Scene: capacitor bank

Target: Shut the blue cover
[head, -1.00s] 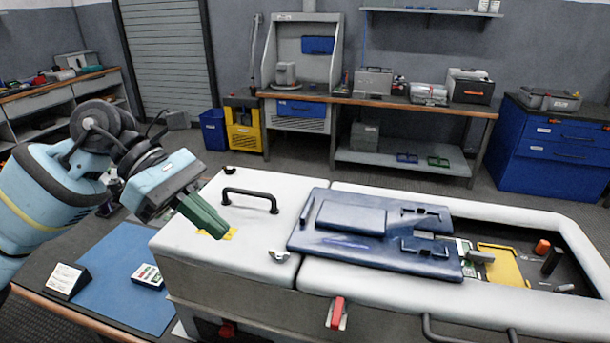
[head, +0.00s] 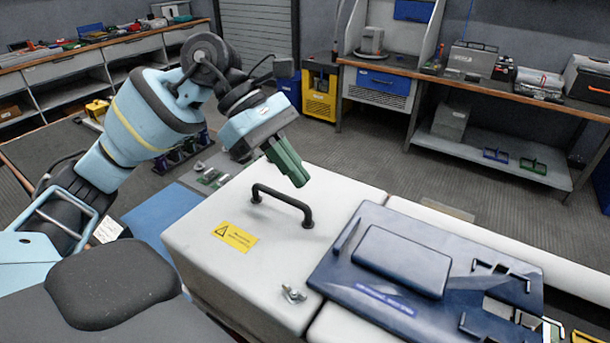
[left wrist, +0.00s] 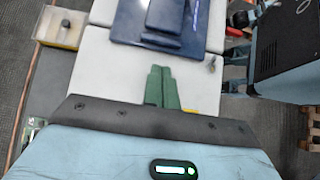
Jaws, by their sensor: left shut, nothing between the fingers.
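The dark blue cover (head: 400,262) lies flat, or nearly so, on top of the pale cabinet (head: 235,265), with a raised block and cut-outs on it. Its right part reaches beside the cabinet's opening; I cannot tell whether it is fastened. Part of it also shows at the top of the left wrist view (left wrist: 150,20). My left gripper (head: 299,181) has green fingers shut and empty. It hangs over the cabinet's far side, left of the cover and apart from it. The fingers also show in the left wrist view (left wrist: 161,69). My right gripper is out of view.
A workbench (head: 480,95) stands behind, with open floor between.

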